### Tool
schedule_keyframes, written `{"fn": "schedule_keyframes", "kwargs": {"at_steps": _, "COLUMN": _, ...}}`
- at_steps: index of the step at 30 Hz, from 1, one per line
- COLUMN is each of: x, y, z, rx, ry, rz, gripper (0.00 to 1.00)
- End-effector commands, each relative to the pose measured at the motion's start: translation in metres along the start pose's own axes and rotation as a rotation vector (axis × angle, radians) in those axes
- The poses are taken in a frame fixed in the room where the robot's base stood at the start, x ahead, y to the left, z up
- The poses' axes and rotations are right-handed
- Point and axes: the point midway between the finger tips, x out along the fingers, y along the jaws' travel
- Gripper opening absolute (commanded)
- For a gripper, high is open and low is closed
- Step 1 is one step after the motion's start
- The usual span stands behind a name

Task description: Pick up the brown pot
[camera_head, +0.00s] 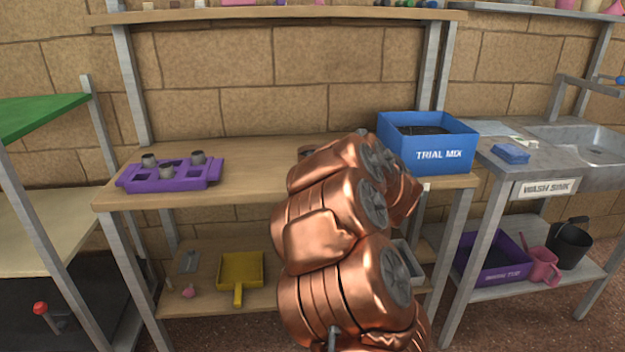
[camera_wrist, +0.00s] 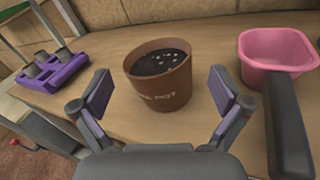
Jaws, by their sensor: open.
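The brown pot (camera_wrist: 160,88) stands upright on the wooden bench in the wrist view. It is filled with dark, speckled soil and has pale lettering on its front. My gripper (camera_wrist: 158,92) is open, with one purple-padded finger to the left of the pot and the other to the right. The pot lies beyond and between the fingertips, with gaps showing on both sides.
A pink container (camera_wrist: 275,52) with a dark handle stands close to the right finger. A purple tray with small pots (camera_head: 170,174) sits at the bench's left. Bare bench (camera_head: 245,160) lies between.

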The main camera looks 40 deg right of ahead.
Motion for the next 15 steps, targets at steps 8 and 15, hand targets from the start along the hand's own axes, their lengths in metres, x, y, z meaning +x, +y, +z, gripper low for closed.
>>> {"fn": "schedule_keyframes", "kwargs": {"at_steps": 8, "x": -0.007, "y": -0.003, "z": -0.031, "rx": -0.132, "ry": -0.017, "rz": 0.121, "gripper": 1.0}}
{"fn": "schedule_keyframes", "kwargs": {"at_steps": 15, "x": 0.013, "y": 0.001, "z": -0.031, "rx": -0.139, "ry": -0.019, "rz": 0.13, "gripper": 1.0}}
